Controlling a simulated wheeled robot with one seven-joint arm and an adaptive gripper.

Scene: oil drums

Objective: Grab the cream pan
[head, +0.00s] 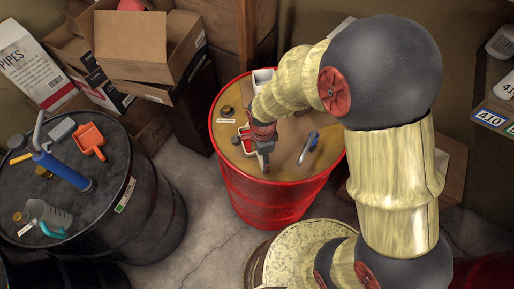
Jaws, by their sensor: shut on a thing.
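My gripper (265,164), red and dark grey, reaches down over the top of the red drum (262,200). Its jaws are shut on a small pale, cream-white piece with red showing in it, which I take for the cream pan (242,131). The pan lies low at the left side of the jaws, close to the drum top. My wrist hides part of it, so its full shape and whether it touches the drum cannot be told.
A white open container (262,75) stands behind my wrist. A blue-handled tool (310,142) lies right of my gripper, a dark cap (227,111) left. The black drum (120,190) at left carries an orange scoop (89,140) and a blue pump (62,171). Cardboard boxes (130,45) stand behind.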

